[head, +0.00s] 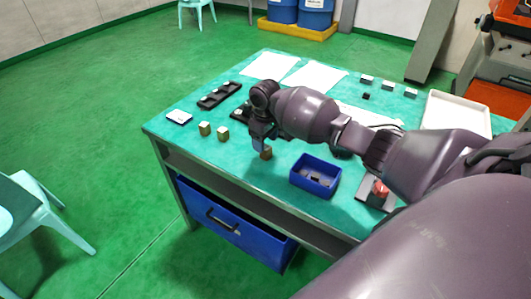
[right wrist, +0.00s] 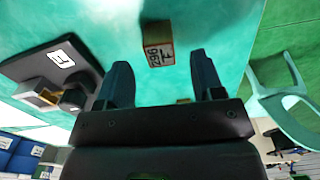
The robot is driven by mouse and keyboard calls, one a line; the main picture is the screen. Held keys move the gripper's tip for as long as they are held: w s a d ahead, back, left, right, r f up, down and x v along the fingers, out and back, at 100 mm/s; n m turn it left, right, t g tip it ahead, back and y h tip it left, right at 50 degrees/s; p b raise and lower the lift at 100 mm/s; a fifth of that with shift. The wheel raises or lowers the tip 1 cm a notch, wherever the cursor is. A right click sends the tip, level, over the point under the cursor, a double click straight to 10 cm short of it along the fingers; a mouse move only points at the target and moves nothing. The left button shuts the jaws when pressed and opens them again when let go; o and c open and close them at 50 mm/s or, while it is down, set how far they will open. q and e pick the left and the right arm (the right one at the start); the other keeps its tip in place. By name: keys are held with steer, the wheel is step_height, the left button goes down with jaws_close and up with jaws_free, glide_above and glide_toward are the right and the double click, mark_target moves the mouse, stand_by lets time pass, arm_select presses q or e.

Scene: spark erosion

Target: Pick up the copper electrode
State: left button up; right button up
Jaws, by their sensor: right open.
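My right gripper (head: 259,143) points down over the near part of the green table (head: 285,205); it is open. In the right wrist view, a small copper-edged block with a white label (right wrist: 158,54) lies just beyond and between the open fingertips (right wrist: 161,68), with clear room on both sides; it is not gripped. In the head view, a brownish block (head: 266,153) shows right beside the fingers, partly hidden by them. Two similar pale-topped blocks (head: 205,129) (head: 222,134) stand to the left. Which one is the copper electrode I cannot tell for sure. My left gripper is not in view.
A black holder (head: 219,95) lies behind the blocks, with a white-and-dark tag (head: 179,117) to its left. A blue bin (head: 315,176) with dark pieces stands to the right. White sheets (head: 272,66) and a pale tray (head: 456,113) lie farther back. A blue drawer (head: 235,226) hangs under the table.

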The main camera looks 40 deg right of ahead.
mark_target(266, 147)
step_height(266, 147, down, 4)
steer(key=shift+s+r+b, duration=0.1)
steer(key=shift+b, duration=0.2)
steer(key=shift+c, duration=0.2)
steer(key=shift+r, duration=0.1)
jaws_close()
